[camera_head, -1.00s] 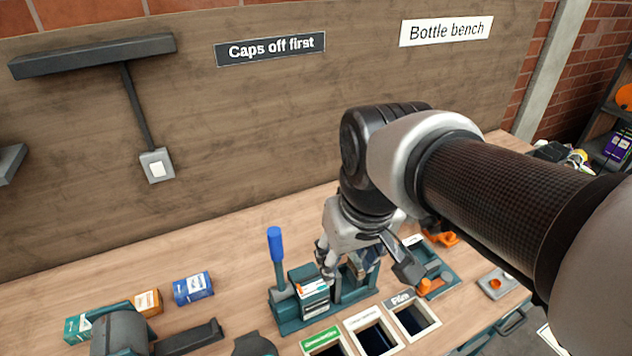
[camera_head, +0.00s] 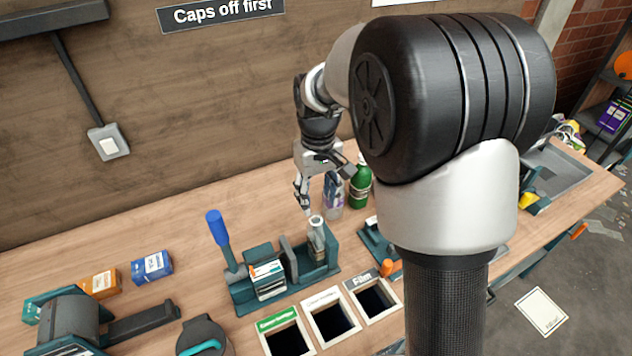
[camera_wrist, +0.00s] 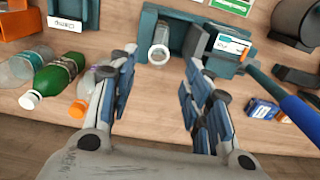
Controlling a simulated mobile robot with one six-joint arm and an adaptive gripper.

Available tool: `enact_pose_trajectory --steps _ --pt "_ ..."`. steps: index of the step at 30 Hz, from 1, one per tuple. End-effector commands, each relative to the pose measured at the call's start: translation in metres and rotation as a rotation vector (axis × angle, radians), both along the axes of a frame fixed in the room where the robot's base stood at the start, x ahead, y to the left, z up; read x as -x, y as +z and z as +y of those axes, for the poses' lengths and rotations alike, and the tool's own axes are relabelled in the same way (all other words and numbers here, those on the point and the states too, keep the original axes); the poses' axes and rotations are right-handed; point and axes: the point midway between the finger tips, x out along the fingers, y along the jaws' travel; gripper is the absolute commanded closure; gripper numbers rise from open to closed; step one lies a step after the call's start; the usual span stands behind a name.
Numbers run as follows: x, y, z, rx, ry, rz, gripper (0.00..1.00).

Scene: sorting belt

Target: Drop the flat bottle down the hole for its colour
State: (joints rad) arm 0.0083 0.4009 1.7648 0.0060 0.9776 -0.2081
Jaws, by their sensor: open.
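A clear, colourless bottle (camera_head: 317,238) stands in the dark teal press on the bench; I cannot tell how flat it is. In the wrist view it (camera_wrist: 160,45) shows beyond and between my fingertips. My gripper (camera_head: 310,200) is open and empty, above the bench and apart from the bottle. Three square holes with pale rims lie in front of the press: one with a green label (camera_head: 277,318), one with a white label (camera_head: 321,298), and one with a grey label reading Film (camera_head: 361,279). The small print on the first two is unreadable.
The press (camera_head: 240,290) has a raised blue-handled lever (camera_head: 217,230). A green bottle (camera_head: 360,187) and a clear bottle with a purplish label (camera_head: 333,195) stand behind it. Small blue (camera_head: 152,266) and orange boxes (camera_head: 101,283) lie left. My arm hides part of the right bench.

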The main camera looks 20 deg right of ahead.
Motion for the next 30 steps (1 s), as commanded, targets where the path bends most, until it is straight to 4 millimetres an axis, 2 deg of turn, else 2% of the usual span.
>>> enact_pose_trajectory --steps 1,6,15,21,30 --pt "0.001 -0.014 0.000 0.000 0.000 0.003 0.55" --pt "0.001 -0.048 0.000 0.000 0.000 0.003 0.55" --pt "0.001 -0.100 0.001 0.000 0.000 0.003 0.55" --pt "0.001 -0.116 0.001 0.000 0.000 0.001 0.55" --pt "0.000 -0.118 0.001 0.000 0.000 -0.001 0.55"
